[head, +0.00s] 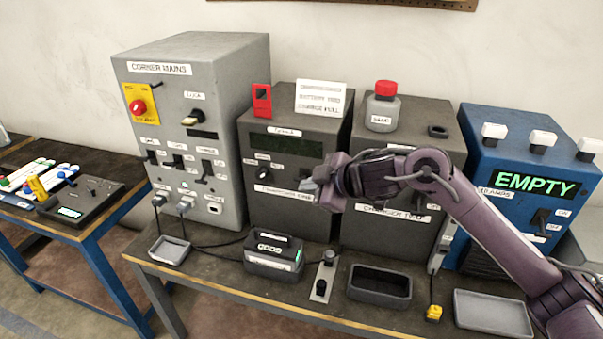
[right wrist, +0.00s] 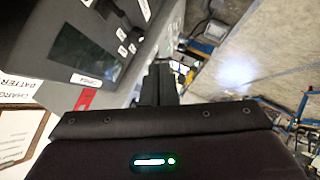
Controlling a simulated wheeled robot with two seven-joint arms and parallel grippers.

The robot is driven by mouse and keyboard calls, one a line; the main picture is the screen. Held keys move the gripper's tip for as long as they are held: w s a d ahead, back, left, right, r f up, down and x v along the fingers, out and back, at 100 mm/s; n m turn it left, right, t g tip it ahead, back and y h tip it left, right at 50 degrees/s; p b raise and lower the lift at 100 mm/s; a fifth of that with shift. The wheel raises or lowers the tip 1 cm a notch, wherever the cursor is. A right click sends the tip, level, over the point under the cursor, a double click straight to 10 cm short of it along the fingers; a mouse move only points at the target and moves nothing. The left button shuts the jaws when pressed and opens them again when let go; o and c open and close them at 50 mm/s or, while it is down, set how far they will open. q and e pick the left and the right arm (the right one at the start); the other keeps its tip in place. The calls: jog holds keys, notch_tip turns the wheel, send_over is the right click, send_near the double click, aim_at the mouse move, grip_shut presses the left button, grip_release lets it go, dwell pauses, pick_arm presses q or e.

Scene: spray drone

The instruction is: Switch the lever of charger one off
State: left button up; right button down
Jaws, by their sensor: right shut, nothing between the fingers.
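Charger one (head: 283,208) is the dark grey box in the middle of the bench, with a dark display, a black knob (head: 263,173) and a label strip low on its front. My right gripper (head: 309,186) is shut and empty, in front of the right part of that face. It covers the spot right of the knob, so I cannot make out the lever or its position in the head view. In the right wrist view the shut fingers (right wrist: 159,84) point forward, with the charger's face (right wrist: 85,50) tilted at upper left. Contact cannot be told. My left gripper is not in view.
A grey box (head: 222,75) with a red button stands left of charger one; a second charger (head: 400,232) stands right, partly behind my right arm. A blue box (head: 515,150) reads EMPTY. A battery pack (head: 273,257) and a black tray (head: 380,284) sit in front.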

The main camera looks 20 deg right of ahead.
jog(key=d+r, duration=0.4)
jog(key=r, duration=0.2)
jog(key=shift+s+d+r+g, duration=0.15)
jog(key=shift+s+d+g, duration=0.15)
jog(key=shift+s, duration=0.1)
jog(key=shift+w+a, duration=0.1)
jog(key=p, duration=0.4)
send_near(296, 179)
jog(key=w+a+f, duration=0.2)
jog(key=w+a, duration=0.1)
jog(key=w, duration=0.1)
jog(key=shift+d+f+n+p, duration=0.25)
jog(key=shift+f+n+p, duration=0.05)
jog(key=shift+f, duration=0.4)
